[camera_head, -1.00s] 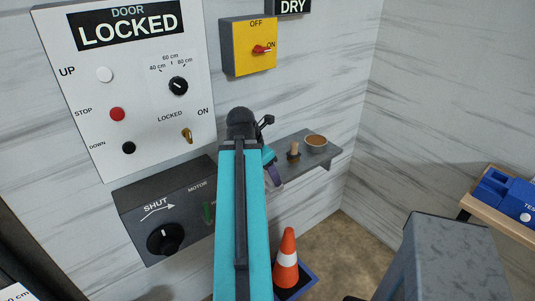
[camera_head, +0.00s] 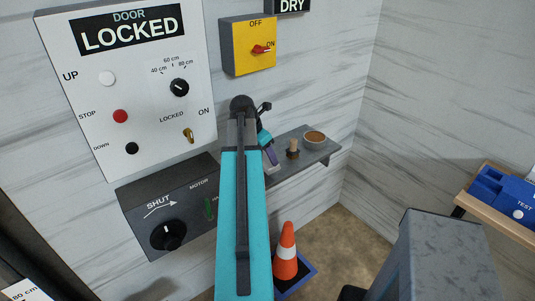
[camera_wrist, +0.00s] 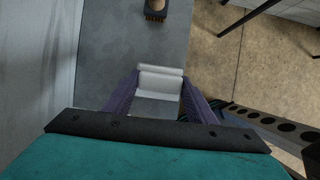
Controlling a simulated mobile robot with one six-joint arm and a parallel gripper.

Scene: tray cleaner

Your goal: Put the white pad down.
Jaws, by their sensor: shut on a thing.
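The white pad (camera_wrist: 160,84) is between the two purple fingers of my gripper (camera_wrist: 160,77) in the wrist view. The gripper is shut on it. Below the pad in that view is the grey shelf (camera_wrist: 148,45). I cannot tell whether the pad touches the shelf or hangs just above it. In the head view my gripper (camera_head: 271,158) is over the near left part of the wall shelf (camera_head: 314,156), partly hidden behind my teal arm.
A brush with a wooden handle (camera_head: 293,147) and a brown-filled bowl (camera_head: 314,138) stand farther right on the shelf. The brush (camera_wrist: 154,11) shows at the wrist view's top. A cone (camera_head: 286,252) stands on the floor below. Control panels line the wall at left.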

